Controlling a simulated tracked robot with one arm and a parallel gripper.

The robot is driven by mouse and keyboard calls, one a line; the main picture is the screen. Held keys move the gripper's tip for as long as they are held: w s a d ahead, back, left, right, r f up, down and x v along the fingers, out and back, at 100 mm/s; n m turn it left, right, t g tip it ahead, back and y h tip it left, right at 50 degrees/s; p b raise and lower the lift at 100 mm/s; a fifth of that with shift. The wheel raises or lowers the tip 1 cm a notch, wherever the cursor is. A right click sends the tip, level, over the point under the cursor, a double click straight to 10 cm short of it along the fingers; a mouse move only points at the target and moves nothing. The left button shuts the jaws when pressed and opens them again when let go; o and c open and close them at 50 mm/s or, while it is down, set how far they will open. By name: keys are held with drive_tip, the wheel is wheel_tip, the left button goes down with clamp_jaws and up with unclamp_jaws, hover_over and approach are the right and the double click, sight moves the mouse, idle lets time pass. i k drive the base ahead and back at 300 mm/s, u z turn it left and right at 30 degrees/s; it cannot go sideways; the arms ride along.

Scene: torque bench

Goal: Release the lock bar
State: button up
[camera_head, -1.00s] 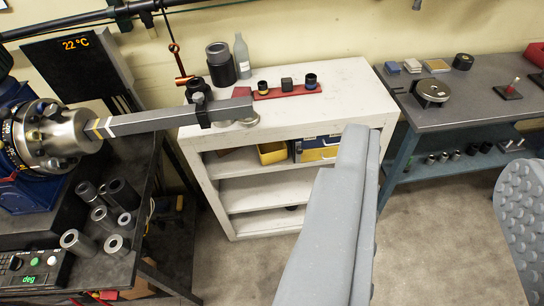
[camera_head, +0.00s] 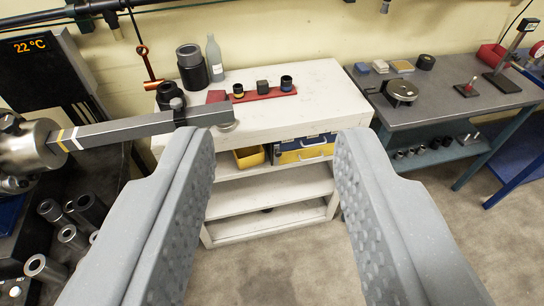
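The likely lock bar is a long grey square bar (camera_head: 125,131) with yellow and white bands near its left end. Nothing is between the fingers. The bar lies beyond and to the left of the fingers; I cannot tell whether anything touches it.
A white cabinet (camera_head: 318,90) stands ahead, with a red strip of small parts (camera_head: 260,95), a dark cylinder (camera_head: 191,68) and a grey bottle (camera_head: 214,58) on top. Several metal sockets (camera_head: 90,207) stand at the lower left. A grey bench (camera_head: 440,105) is at the right. Floor is clear between.

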sight(278, 154)
drive_tip(key=i, duration=0.95)
drive_tip(key=z, duration=0.05)
